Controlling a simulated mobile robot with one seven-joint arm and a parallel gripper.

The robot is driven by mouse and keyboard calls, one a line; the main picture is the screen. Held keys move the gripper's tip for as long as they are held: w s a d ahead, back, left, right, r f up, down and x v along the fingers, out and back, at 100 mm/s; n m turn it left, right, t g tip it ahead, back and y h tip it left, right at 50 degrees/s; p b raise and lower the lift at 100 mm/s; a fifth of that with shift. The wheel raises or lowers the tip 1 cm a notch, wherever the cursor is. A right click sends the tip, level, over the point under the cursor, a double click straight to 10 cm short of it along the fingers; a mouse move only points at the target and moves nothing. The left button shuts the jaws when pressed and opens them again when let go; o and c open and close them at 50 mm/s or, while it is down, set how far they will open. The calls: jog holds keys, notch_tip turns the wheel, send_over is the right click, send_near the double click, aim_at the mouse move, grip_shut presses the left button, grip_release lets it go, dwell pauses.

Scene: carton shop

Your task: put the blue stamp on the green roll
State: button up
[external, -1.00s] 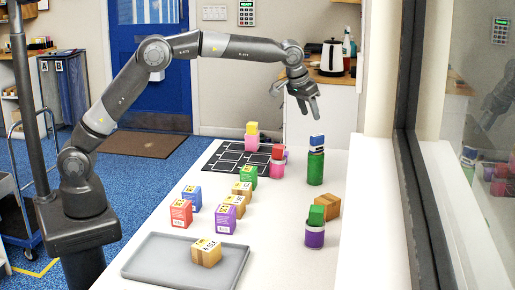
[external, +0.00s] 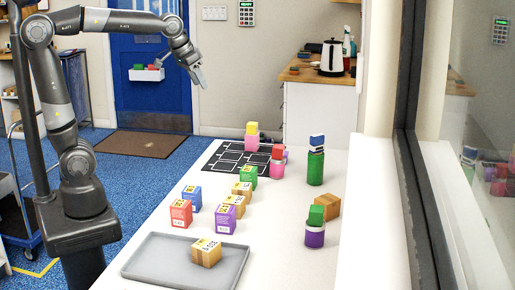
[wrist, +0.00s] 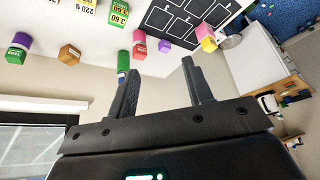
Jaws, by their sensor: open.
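The blue stamp (external: 316,140) sits on top of the green roll (external: 315,168), which stands upright on the right side of the white table. A pale band shows between the stamp's blue top and the roll. In the wrist view the green roll (wrist: 123,60) shows near the fingers, and its lower part is partly hidden by a finger. My gripper (external: 202,82) is open and empty, raised high beyond the table's left side, well apart from the stamp and the roll. In the wrist view its two fingers (wrist: 160,82) stand wide apart with nothing between them.
Several small cartons and a grey tray (external: 150,262) occupy the front and left.

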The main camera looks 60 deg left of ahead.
jog(key=s+a+f, duration=0.2)
jog(key=s+f, duration=0.2)
jog(key=s, duration=0.5)
jog(key=s+a+f, duration=0.3)
jog(key=s+f, duration=0.1)
jog(key=s, duration=0.4)
jog(key=shift+s+f, duration=0.25)
jog(key=shift+s, duration=0.1)
jog(key=shift+a, duration=0.1)
